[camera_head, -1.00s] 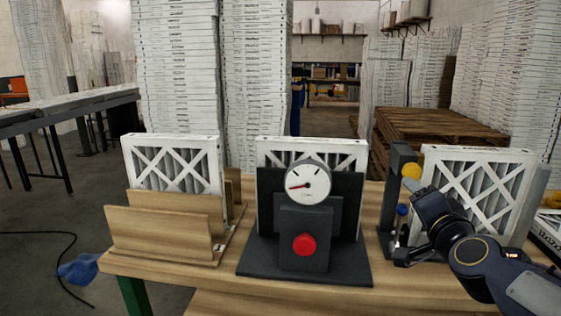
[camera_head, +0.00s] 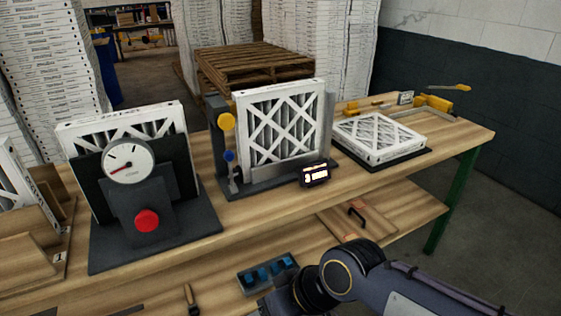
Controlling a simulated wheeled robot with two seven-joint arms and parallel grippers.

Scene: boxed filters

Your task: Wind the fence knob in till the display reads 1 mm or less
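A dark upright fixture (camera_head: 218,150) holds a white-framed filter (camera_head: 283,122) standing on edge on the bench. A yellow knob (camera_head: 226,121) and a smaller blue knob (camera_head: 229,156) sit on its left post. I cannot tell for sure which is the fence knob. A small lit display (camera_head: 314,174) stands at the fixture's front right corner; it seems to begin with a 3, but the rest is too small to read. My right arm comes in at the lower right, in front of the bench; its fingertips are below the picture. My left gripper is not in view.
A dial gauge stand (camera_head: 129,160) with a red button is to the left. A filter lies flat (camera_head: 379,138) to the right, near yellow clamps (camera_head: 440,104). A blue-black tray (camera_head: 267,272) sits low in front. The bench (camera_head: 250,212) is bare along its front edge.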

